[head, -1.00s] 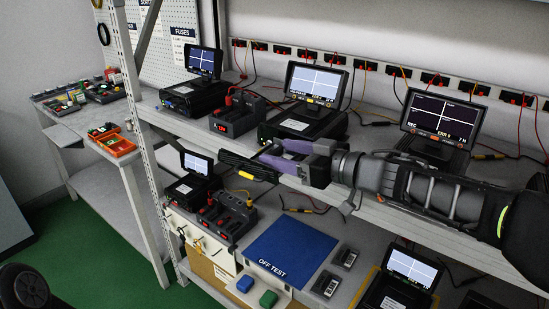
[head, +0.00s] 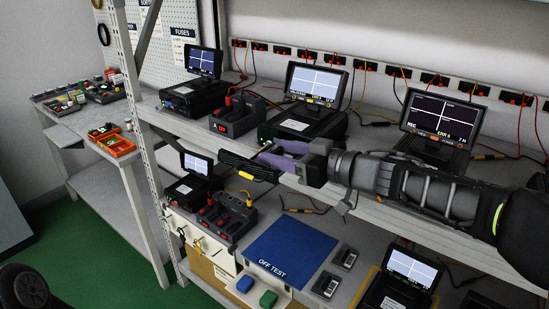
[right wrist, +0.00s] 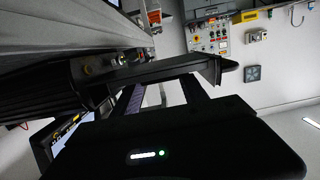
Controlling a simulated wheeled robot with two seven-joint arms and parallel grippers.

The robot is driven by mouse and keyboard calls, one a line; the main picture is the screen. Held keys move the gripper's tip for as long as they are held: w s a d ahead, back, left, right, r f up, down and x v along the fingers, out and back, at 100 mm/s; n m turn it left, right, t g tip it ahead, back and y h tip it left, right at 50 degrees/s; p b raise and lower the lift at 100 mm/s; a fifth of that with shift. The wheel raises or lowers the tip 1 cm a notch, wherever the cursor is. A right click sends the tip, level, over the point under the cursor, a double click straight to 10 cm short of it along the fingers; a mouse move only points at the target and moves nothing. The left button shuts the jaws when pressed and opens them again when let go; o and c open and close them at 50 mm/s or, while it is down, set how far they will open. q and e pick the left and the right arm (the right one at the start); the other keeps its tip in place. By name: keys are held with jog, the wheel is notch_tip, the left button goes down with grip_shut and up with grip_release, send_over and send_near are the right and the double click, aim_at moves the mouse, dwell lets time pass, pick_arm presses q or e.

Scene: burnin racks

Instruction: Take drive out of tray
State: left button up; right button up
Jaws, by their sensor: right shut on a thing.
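My right gripper (head: 272,158), with purple fingers, reaches in from the right at the upper shelf's front edge. It is shut on a long, flat black drive (head: 247,166) with a ridged face and a yellow mark. The drive appears in front of the shelf edge. In the right wrist view the dark held body (right wrist: 150,74) lies across the finger ends, tilted in the picture. I cannot clearly tell a separate tray around it. My left gripper is not in view.
On the upper shelf stand testers with screens, including one behind the gripper (head: 318,80), and a black dock (head: 237,118) with red parts. Below are a second dock (head: 228,215) and a blue OFF TEST mat (head: 292,248). A metal post (head: 135,110) stands to the left.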

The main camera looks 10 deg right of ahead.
jog(key=c, duration=0.6)
notch_tip(320, 180, up, 10)
jog(key=p, duration=0.3)
dwell(0.6)
notch_tip(320, 180, up, 4)
jog(key=p, duration=0.5)
jog(key=shift+f+p, duration=0.25)
jog(key=shift+p, duration=0.15)
